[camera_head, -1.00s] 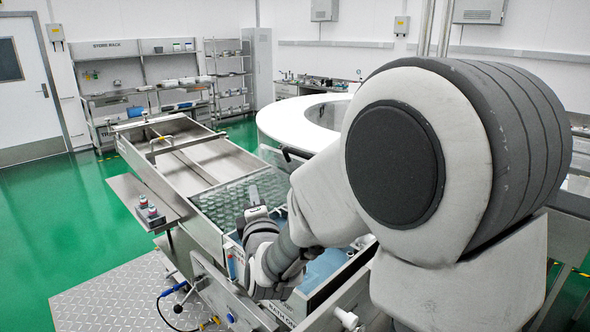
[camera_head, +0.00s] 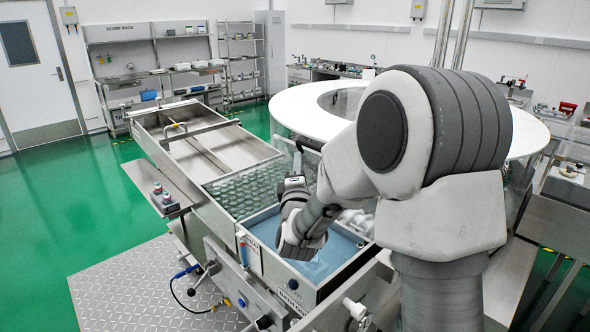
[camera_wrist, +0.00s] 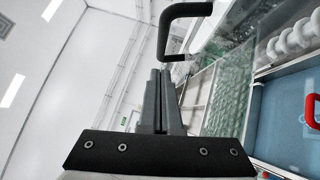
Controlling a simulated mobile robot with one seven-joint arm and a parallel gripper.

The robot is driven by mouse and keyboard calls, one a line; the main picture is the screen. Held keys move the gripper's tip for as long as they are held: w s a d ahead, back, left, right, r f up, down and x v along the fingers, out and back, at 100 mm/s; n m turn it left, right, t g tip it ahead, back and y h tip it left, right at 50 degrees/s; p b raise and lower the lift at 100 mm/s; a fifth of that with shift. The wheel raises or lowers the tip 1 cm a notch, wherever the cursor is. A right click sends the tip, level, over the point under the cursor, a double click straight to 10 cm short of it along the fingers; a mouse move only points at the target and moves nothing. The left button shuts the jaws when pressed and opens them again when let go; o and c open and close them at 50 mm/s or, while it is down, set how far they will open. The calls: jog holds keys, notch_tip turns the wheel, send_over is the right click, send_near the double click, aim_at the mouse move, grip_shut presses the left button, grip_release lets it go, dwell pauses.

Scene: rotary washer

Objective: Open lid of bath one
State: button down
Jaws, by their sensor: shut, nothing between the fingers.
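Bath one (camera_head: 297,298) is the front tank, with its name plate partly readable and blue liquid inside. Its blue interior also shows at the right of the wrist view (camera_wrist: 285,120). My gripper (camera_head: 297,165) is over the tank, pointing up, and its fingers are small there. In the wrist view my gripper (camera_wrist: 162,75) has its dark fingers together and empty. A black U-shaped handle (camera_wrist: 184,10) is just beyond the fingertips, apart from them as far as I can see. I cannot tell which lid it belongs to. My wrist hides part of the bath.
A tank with a green glassy grid (camera_head: 245,185) adjoins bath one behind. A long steel trough (camera_head: 195,150) runs beyond it. A large white ring-topped machine (camera_head: 300,105) stands at right. A red handle (camera_wrist: 312,110) shows at the wrist view's right edge. Green floor is free at left.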

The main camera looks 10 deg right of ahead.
jog(key=shift+w+d+r+p, duration=0.2)
jog(key=shift+w+d, duration=0.15)
jog(key=shift+d, duration=0.3)
jog(key=shift+w+d+r+p, duration=0.2)
jog(key=shift+w+d, duration=0.15)
jog(key=shift+d, duration=0.25)
jog(key=w+d+r+m+g+b, duration=0.1)
jog(key=w+d+r+m+b, duration=0.1)
jog(key=w+d+r, duration=0.2)
jog(key=w+d, duration=0.3)
jog(key=d, duration=0.4)
jog(key=shift+w+g, duration=0.2)
jog(key=shift+g, duration=0.2)
jog(key=shift+s+a, duration=0.1)
jog(key=shift+a, duration=0.05)
